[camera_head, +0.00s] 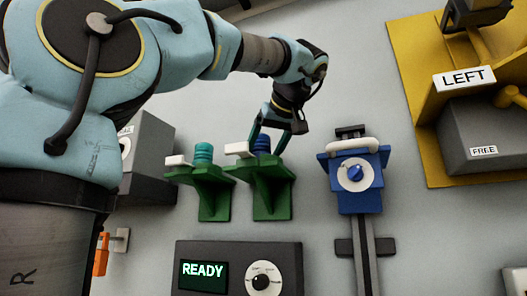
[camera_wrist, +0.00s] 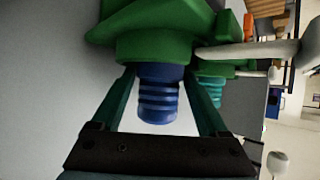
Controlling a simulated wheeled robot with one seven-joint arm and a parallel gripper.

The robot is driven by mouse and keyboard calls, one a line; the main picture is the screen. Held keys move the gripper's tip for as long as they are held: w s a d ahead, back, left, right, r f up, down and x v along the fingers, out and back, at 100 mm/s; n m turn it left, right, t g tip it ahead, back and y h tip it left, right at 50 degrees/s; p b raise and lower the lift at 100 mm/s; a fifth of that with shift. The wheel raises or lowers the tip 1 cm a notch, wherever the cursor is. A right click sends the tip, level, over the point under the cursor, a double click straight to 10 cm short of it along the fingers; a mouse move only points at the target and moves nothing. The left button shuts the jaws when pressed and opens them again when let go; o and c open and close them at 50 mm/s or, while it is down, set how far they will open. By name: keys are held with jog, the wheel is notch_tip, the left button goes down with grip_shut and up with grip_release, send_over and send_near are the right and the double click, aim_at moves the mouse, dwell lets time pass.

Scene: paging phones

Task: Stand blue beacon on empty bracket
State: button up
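The blue beacon (camera_head: 263,142) stands on the right-hand green bracket (camera_head: 270,188), beside its white plate. It also shows in the wrist view (camera_wrist: 158,94), end on to my gripper and against the green bracket (camera_wrist: 145,40). My gripper (camera_head: 267,148) reaches down from above with one finger on each side of the beacon. Its fingers look open, with narrow gaps beside the beacon; contact at the tips is hard to judge. A teal beacon (camera_head: 203,153) stands on the left-hand green bracket (camera_head: 212,195). No bracket in view is empty.
A blue unit (camera_head: 356,190) with a dial rides a vertical rail on the right. A yellow frame labelled LEFT (camera_head: 412,75) holds a grey box marked FREE. A READY panel (camera_head: 222,249) sits below the brackets. My arm fills the upper left. The wall between is bare.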

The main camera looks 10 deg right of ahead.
jog(key=v, duration=1.2)
dwell(0.6)
